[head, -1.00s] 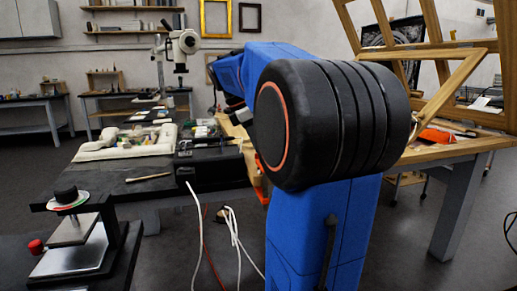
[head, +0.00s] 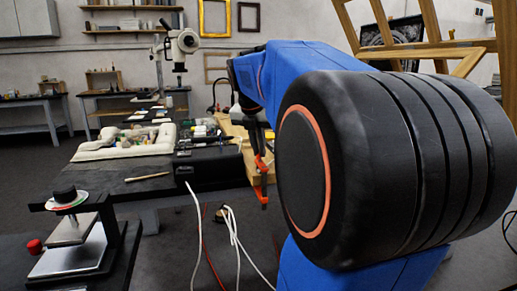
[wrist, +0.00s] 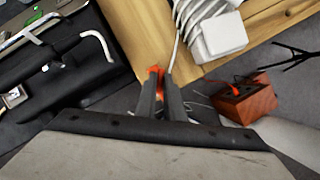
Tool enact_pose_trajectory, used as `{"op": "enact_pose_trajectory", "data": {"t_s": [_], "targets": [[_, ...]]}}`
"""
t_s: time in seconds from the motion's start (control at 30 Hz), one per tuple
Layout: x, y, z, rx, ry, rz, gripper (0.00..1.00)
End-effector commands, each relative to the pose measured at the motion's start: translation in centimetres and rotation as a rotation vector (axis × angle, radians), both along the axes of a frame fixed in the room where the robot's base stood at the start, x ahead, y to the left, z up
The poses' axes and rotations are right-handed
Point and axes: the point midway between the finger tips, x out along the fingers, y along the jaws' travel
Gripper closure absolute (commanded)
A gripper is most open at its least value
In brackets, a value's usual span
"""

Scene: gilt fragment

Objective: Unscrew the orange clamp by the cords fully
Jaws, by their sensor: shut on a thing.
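The orange clamp (head: 262,165) sits at the near edge of the wooden table part, by the white cords, with its lower end hanging below the edge. In the wrist view, a small part of the orange clamp (wrist: 159,72) shows at my gripper (wrist: 165,90). The two dark fingers are close together and shut on the clamp; they hide most of it. A white cord (wrist: 178,45) runs down from the wooden board close to the right finger. My arm covers much of the right side of the head view.
A white adapter with coiled cord (wrist: 222,33) lies on the wooden board (wrist: 145,25). A reddish wooden block (wrist: 247,103) is to the right. A black case (wrist: 70,65) is to the left. White cords (head: 234,235) hang toward the floor.

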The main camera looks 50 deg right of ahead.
Motion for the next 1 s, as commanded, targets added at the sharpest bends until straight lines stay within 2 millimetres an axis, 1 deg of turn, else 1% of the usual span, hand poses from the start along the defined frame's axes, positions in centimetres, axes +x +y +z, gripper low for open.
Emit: {"op": "enact_pose_trajectory", "data": {"t_s": [0.2, 0.5, 0.7, 1.0], "targets": [[-0.18, -0.11, -0.06, 0.001, 0.0, 0.165, 1.0], [-0.2, -0.1, -0.11, 0.002, 0.002, 0.313, 1.0], [-0.21, -0.11, -0.12, 0.002, 0.003, 0.354, 1.0], [-0.21, -0.08, -0.13, 0.003, 0.003, 0.364, 1.0]]}}
